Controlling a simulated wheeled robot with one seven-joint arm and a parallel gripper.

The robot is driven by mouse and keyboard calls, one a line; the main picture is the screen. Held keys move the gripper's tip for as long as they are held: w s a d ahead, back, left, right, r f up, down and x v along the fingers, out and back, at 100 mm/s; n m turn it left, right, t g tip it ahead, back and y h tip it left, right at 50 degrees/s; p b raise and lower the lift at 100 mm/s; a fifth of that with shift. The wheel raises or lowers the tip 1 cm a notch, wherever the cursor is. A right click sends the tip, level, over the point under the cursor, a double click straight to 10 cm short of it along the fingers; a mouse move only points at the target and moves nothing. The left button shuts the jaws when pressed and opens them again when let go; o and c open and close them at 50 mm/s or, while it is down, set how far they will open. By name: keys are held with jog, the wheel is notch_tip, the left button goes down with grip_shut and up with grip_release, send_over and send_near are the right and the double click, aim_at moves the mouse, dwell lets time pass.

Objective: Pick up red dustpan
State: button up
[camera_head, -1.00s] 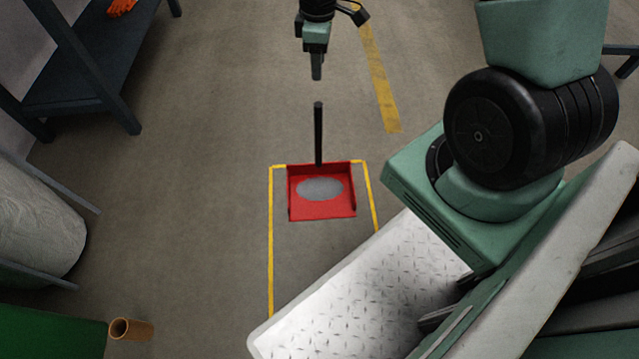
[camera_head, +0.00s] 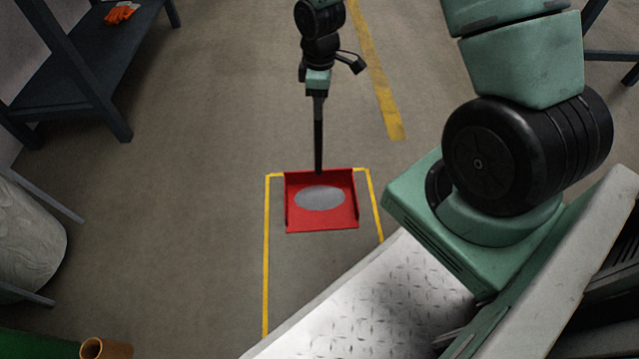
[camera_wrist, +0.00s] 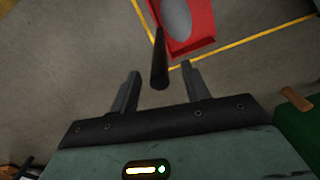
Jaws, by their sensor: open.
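The red dustpan (camera_head: 320,224) sits on the floor inside a yellow-taped outline, with a grey oval patch in its pan. Its black handle (camera_head: 318,140) stands up from the pan's back edge. My gripper (camera_head: 317,94) is at the top of the handle in the head view. In the wrist view, my gripper (camera_wrist: 160,80) is open, and the handle (camera_wrist: 160,62) stands between its two fingers with visible space on both sides. The red pan (camera_wrist: 203,22) shows beyond the fingertips there. The exact depth of the handle between the fingers is hard to tell.
A dark shelf table (camera_head: 85,60) with orange gloves (camera_head: 122,12) stands at the upper left. A wrapped pale roll (camera_head: 28,240) is at the left edge. A brown tube (camera_head: 106,348) is at the lower left. The floor around the dustpan is clear.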

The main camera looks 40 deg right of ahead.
notch_tip(320, 180, down, 5)
jog(key=b, duration=0.4)
jog(key=shift+w, duration=0.15)
jog(key=shift+r, duration=0.1)
grip_shut()
